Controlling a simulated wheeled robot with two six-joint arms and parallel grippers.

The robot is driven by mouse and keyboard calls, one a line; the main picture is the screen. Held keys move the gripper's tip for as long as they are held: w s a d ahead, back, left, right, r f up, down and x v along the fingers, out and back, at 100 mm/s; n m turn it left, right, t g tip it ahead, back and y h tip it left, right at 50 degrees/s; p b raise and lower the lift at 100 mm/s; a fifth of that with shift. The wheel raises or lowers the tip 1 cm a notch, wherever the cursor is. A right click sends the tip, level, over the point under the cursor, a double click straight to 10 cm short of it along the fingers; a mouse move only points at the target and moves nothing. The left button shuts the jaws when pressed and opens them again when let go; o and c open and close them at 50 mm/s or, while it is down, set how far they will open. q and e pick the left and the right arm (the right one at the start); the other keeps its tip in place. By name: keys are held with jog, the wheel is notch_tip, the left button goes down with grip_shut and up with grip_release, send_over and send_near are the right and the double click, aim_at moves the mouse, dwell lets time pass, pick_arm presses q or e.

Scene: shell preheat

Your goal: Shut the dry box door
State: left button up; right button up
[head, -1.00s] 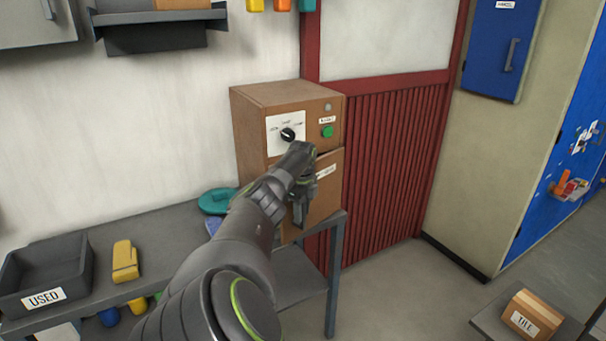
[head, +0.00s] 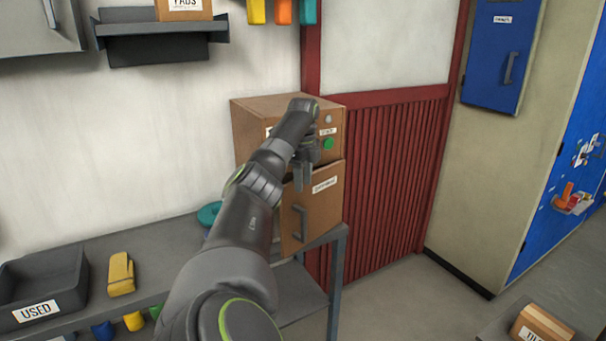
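The dry box (head: 262,112) is a brown wooden cabinet on the grey bench, with a green button (head: 328,144) on its upper front. Its door (head: 325,205) is the lower front panel, with a white label and a dark grey handle (head: 300,222). The door looks slightly ajar, its face angled out from the body. My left gripper (head: 303,184) points down in front of the upper door, above the handle and apart from it. Whether it touches the door is unclear, and its finger gap cannot be made out. My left arm hides the dial panel. My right gripper is out of view.
A dark tray labelled USED (head: 45,290) and a yellow object (head: 121,274) lie on the bench (head: 150,245) at left. A teal round object (head: 209,213) sits partly behind my arm. A red ribbed panel (head: 395,170) stands right of the box. Open floor lies at lower right.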

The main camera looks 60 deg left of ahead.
pick_arm(q)
jog(key=shift+r, duration=1.4)
